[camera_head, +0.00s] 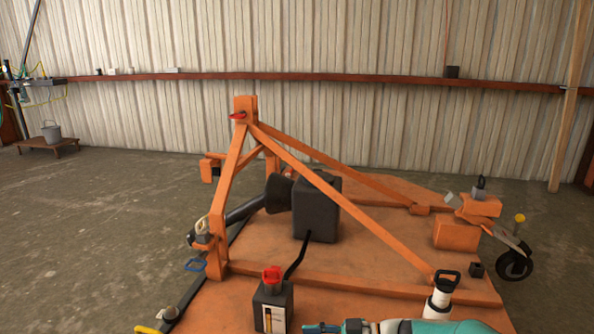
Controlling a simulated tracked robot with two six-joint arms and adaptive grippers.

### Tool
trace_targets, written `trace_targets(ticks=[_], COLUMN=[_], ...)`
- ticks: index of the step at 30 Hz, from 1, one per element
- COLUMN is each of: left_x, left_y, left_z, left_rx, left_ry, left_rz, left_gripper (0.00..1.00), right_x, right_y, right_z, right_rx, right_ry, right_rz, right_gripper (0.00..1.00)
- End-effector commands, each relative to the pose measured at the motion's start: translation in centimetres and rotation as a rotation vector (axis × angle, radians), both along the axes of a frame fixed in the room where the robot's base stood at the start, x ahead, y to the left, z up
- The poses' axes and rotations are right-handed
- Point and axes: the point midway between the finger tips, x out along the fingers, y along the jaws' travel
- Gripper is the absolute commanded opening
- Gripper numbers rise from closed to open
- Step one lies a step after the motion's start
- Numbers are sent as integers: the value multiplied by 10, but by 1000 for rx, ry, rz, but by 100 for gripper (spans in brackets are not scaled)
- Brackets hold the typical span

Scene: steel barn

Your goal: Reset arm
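Neither of my grippers shows in the head view, so what they hold or how they stand is hidden. The task names no object. In front of me is an orange mower-like implement (375,268) with a broad deck, an upright A-shaped frame (233,165) and slanting braces. A black gearbox-like block (318,212) stands on the deck, with a dark shaft (245,209) running from it to the left.
A dark jug with a red cap (272,302), a white bottle with a black handle (439,298) and a teal tool-like thing (420,327), cut off below, are near the front. A small wheel (514,265) is at right. Bare floor (80,225) lies left.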

Motion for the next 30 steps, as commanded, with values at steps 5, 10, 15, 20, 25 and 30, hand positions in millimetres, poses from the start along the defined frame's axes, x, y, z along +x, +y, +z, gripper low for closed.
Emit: trace_targets(ticks=[5, 10, 15, 20, 25, 30], left_x=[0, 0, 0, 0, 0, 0], left_y=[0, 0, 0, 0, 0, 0], left_z=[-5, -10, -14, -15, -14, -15], left_rx=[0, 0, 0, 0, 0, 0], left_ry=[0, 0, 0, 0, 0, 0], left_rz=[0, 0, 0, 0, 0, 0], left_gripper=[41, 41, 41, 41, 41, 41], right_x=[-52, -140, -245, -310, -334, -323], right_y=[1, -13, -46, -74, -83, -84], right_z=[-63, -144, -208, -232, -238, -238], right_rx=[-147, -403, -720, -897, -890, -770], right_ry=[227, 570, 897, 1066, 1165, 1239], right_rz=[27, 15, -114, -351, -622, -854], right_gripper=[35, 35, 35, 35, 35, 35])
